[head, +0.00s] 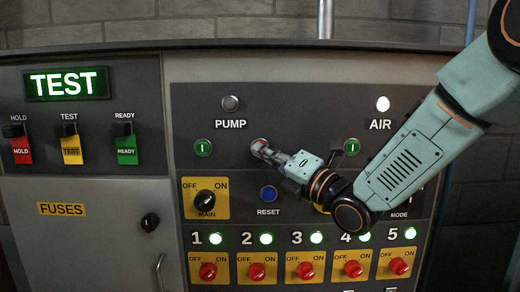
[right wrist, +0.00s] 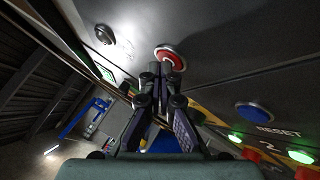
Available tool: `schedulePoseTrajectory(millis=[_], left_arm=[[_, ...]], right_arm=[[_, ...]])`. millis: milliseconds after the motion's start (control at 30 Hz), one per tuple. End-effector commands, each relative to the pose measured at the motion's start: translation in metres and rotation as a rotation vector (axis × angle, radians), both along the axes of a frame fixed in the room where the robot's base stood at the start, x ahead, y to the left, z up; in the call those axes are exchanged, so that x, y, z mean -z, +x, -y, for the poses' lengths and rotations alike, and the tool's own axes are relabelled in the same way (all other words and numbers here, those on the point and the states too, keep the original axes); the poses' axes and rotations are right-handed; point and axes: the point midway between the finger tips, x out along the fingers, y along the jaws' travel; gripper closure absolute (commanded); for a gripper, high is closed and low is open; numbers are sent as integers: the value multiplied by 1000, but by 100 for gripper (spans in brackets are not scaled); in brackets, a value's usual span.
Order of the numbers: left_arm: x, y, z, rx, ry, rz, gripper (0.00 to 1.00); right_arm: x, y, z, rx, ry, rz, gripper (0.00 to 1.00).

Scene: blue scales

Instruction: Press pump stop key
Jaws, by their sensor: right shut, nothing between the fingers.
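The pump stop key is a round red button (head: 257,142) below and right of the PUMP label, mostly hidden behind my fingertips. The right wrist view shows it as a red disc in a pale ring (right wrist: 169,54). My right gripper (head: 262,151) is shut and empty, its fingertips in front of the red button. In the right wrist view the closed fingertips (right wrist: 165,68) overlap the button's lower edge; I cannot tell whether they touch it. The green pump start key (head: 203,148) is to the left. The PUMP lamp (head: 231,103) is unlit. My left gripper is in neither view.
The AIR lamp (head: 383,104) is lit, with a green key (head: 352,146) below it. A blue RESET button (head: 268,194) and the MAIN switch (head: 205,200) sit below my gripper. Several red knobs (head: 208,271) line the bottom. My right arm covers the panel's right side.

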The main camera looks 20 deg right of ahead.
Motion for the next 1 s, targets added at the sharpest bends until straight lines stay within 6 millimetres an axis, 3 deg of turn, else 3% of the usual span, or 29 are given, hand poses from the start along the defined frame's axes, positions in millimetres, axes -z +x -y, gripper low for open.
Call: schedulePoseTrajectory(millis=[1000], left_arm=[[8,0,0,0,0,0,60]], right_arm=[[-1,-15,-4,1,1,0,100]])
